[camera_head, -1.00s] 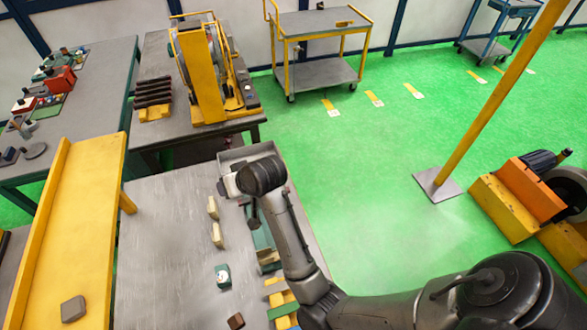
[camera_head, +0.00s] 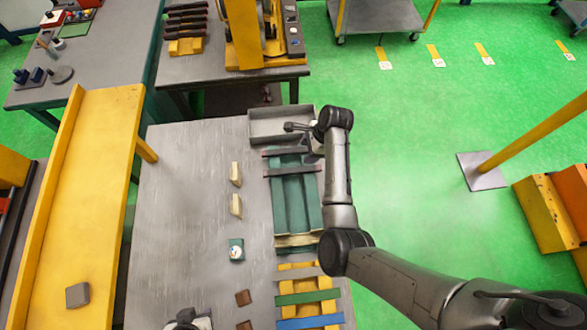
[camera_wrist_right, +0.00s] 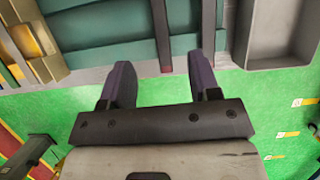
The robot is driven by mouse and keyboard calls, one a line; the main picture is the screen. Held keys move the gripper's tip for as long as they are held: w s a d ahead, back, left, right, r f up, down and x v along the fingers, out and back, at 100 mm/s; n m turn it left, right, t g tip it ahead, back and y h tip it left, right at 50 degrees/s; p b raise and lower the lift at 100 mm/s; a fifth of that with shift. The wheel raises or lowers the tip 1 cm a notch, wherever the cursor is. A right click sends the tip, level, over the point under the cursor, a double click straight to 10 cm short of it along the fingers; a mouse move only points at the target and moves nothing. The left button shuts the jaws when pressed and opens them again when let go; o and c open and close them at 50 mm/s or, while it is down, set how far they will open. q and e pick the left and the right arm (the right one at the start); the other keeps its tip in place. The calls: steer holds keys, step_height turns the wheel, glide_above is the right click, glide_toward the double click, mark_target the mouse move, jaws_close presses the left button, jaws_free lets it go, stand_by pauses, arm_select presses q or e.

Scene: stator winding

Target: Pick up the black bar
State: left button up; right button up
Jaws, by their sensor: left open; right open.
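Two dark bars lie crosswise on the green fixture (camera_head: 291,205): a far bar (camera_head: 283,152) and a nearer bar (camera_head: 290,171). My right gripper (camera_head: 311,143) is by their right ends, partly hidden by its own arm. In the right wrist view its two fingers (camera_wrist_right: 160,82) are apart with nothing between the tips. One dark bar (camera_wrist_right: 160,35) ends just ahead of the gap between them; the other dark bar (camera_wrist_right: 208,28) lines up with the right finger. My left gripper (camera_head: 188,320) shows only partly at the bottom edge.
A grey open tray (camera_head: 256,137) stands just beyond the fixture and also shows in the wrist view (camera_wrist_right: 262,52). A yellow rack (camera_head: 296,292) with coloured bars is nearer. Several dark bars (camera_head: 187,22) sit on a stand on the back table. Blocks (camera_head: 236,206) lie left of the fixture.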

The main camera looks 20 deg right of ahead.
glide_above(292, 170)
steer(key=d, duration=0.2)
steer(key=f, duration=0.7)
steer(key=shift+s+d+f+b, duration=0.1)
steer(key=shift+s+f+b, duration=0.1)
steer(key=shift+f+b, duration=0.15)
steer(key=shift+x, duration=2.7)
steer(key=shift+s, duration=0.15)
jaws_close()
